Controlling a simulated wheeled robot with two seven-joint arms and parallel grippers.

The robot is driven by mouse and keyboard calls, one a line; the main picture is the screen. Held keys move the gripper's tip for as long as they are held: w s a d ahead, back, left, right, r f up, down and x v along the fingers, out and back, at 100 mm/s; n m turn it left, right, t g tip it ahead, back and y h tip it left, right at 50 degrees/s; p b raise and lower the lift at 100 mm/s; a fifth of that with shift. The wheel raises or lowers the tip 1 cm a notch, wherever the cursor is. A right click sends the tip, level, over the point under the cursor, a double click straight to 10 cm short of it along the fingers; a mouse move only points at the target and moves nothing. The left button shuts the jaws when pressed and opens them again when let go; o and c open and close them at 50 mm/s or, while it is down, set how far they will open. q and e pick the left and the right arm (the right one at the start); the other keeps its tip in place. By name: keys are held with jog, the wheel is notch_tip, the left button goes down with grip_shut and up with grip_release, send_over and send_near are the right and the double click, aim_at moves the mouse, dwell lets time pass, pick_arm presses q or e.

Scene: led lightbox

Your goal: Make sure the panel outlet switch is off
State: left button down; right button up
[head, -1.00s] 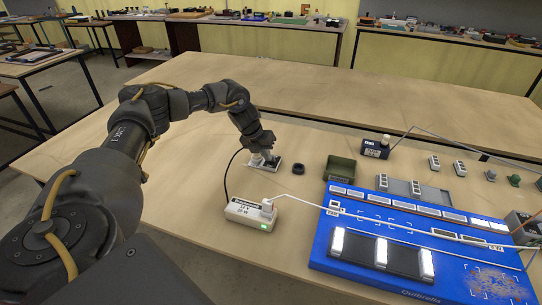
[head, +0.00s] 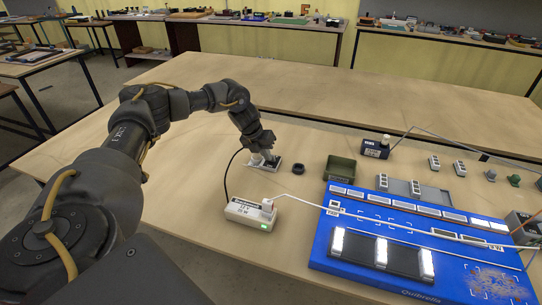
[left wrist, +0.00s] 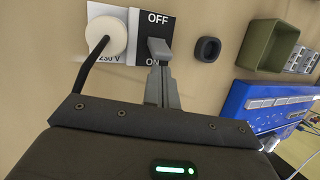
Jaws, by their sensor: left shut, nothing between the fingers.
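The panel outlet plate (head: 290,166) lies on the table at the far end of my left arm. In the left wrist view it has a round white plug (left wrist: 106,36) in a socket marked 230 V and a black panel (left wrist: 140,24) marked OFF above and ON below. A grey switch lever (left wrist: 159,48) stands between the two words; I cannot tell for sure which way it is set. My left gripper (left wrist: 161,76) is shut and empty, its fingertips right at the lever's ON side. It also shows over the plate in the head view (head: 264,153). My right gripper is not in view.
A white power adapter (head: 250,213) with a lit green light lies nearer me, cabled to the plug. The blue board (head: 330,262) at right has glowing white panels. A black ring (head: 298,168) and a green bin (head: 340,167) stand right of the outlet.

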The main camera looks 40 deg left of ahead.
pick_arm(q)
jog(key=shift+w+a+b, duration=0.2)
jog(key=shift+w, duration=0.35)
jog(key=shift+w+a+b, duration=0.15)
jog(key=shift+w, duration=0.35)
jog(key=shift+s+d+r+p, duration=0.1)
jog(key=shift+s+d+p, duration=0.05)
jog(key=shift+s+p, duration=0.35)
jog(key=shift+s, duration=0.2)
notch_tip(320, 180, up, 7)
jog(key=p, duration=0.6)
jog(key=shift+p, duration=0.3)
